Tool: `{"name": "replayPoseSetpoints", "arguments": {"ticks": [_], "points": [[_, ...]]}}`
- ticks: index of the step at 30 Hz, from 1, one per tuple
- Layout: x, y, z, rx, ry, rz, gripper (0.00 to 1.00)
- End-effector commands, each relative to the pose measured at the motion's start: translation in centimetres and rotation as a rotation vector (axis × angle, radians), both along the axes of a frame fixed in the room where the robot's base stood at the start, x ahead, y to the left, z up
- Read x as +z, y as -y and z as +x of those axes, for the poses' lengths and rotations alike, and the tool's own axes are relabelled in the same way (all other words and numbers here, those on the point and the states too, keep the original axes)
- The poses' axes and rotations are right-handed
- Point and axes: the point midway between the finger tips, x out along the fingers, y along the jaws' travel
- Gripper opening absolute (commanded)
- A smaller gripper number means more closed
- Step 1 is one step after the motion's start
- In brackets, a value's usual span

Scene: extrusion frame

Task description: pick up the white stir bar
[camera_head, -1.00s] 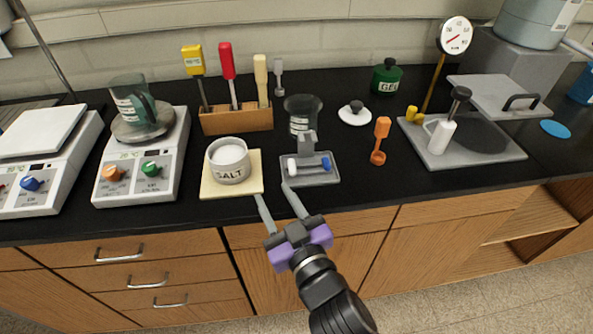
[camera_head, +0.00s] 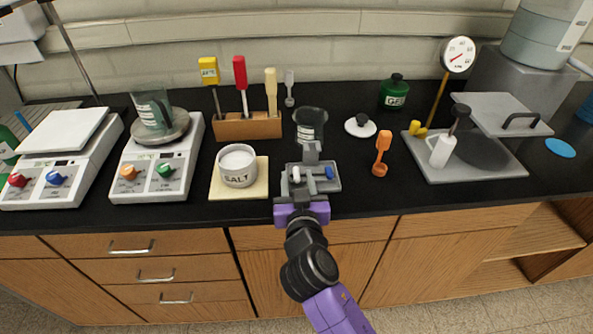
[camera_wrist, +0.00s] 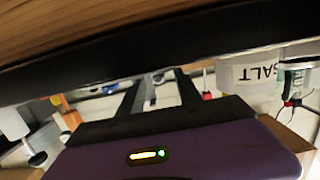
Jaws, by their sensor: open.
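The white stir bar (camera_head: 296,174) lies on the left side of a small grey tray (camera_head: 329,184) near the counter's front edge. A blue stir bar (camera_head: 329,173) lies on the tray's right side. My gripper (camera_head: 301,184) is open at the tray's front edge. Its fingers point toward the tray and appear to flank the white bar, partly covering the tray's front left. In the wrist view, my gripper (camera_wrist: 158,92) has its two dark fingers apart, with small pale shapes between them, too small to identify surely.
A salt bowl (camera_head: 237,165) on a pale mat stands left of the tray. A dark glass beaker (camera_head: 310,124) stands just behind it. An orange scoop (camera_head: 382,155) lies to the right. Bare black counter lies between the scoop and the grey press plate (camera_head: 464,158).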

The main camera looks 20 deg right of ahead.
Motion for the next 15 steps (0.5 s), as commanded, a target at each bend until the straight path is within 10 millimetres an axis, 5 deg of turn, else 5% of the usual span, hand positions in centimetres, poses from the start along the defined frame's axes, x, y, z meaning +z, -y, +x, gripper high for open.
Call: {"name": "replayPoseSetpoints", "arguments": {"ticks": [6, 15], "points": [[-0.1, 0.9, 2.4, -0.002, -0.001, 0.0, 0.41], [-0.3, 0.9, 2.6, 0.0, 0.0, 0.0, 0.37]]}}
